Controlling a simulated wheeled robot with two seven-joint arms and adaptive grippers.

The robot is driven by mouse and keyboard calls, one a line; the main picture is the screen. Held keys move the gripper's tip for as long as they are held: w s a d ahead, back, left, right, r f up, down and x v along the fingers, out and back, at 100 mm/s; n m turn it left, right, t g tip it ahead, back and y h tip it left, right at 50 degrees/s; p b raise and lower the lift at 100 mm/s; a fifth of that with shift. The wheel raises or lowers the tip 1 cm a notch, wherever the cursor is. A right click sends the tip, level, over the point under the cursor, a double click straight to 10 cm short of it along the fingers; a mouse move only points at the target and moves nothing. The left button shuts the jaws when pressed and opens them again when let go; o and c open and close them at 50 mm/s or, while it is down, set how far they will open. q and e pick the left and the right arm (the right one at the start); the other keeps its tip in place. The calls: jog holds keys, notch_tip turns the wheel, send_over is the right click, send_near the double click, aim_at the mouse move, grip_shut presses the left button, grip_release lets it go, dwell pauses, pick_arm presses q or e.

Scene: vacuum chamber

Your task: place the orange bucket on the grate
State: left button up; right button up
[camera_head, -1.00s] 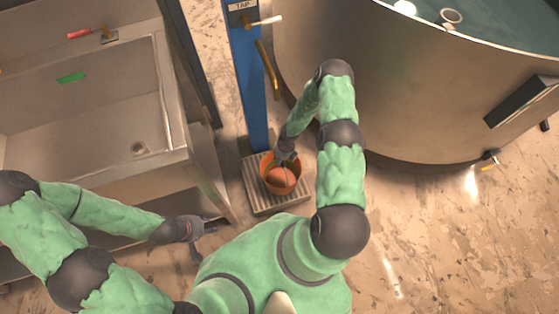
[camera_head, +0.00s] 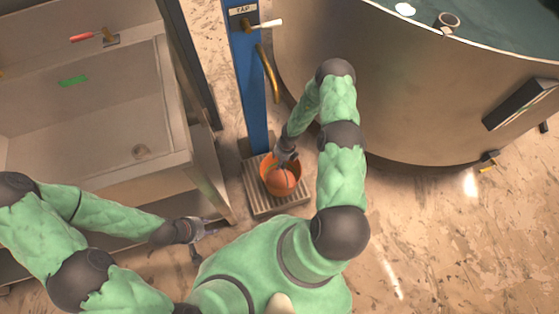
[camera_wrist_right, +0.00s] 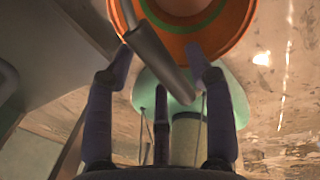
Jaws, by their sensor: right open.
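The orange bucket (camera_head: 283,189) stands upright on the ribbed metal grate (camera_head: 256,203) at the foot of the blue post. In the right wrist view its orange rim (camera_wrist_right: 215,40) shows at the top, with a green band inside. My right gripper (camera_head: 286,157) is at the bucket's far rim. In the wrist view its fingers (camera_wrist_right: 160,62) are apart, with a grey bar, possibly the bucket's handle, slanting between them. I cannot tell whether they touch it. My left gripper (camera_head: 207,240) is open and empty beside the sink unit's lower corner.
The blue TAP post (camera_head: 248,90) with a brass spout (camera_head: 267,73) rises behind the grate. A large metal tank (camera_head: 400,100) stands to the right, a sink (camera_head: 100,120) to the left. Floor is clear at lower right.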

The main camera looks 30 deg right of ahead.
notch_tip(320, 180, up, 9)
jog(key=d+p, duration=0.2)
jog(key=p, duration=0.3)
jog(key=s+a+r+m, duration=0.4)
jog(key=a+m, duration=0.3)
jog(key=m, duration=0.5)
jog(key=s+a+r+m+y, duration=0.1)
jog(key=s+a+r+m, duration=0.3)
jog(key=a+m, duration=0.3)
jog(key=s+a+r+m, duration=0.5)
jog(key=s+a+m, duration=0.1)
jog(key=m, duration=1)
jog(key=shift+s+a+m+y, duration=0.3)
jog(key=shift+a+y, duration=0.1)
jog(key=shift+a, duration=0.4)
jog(key=shift+w+f, duration=0.1)
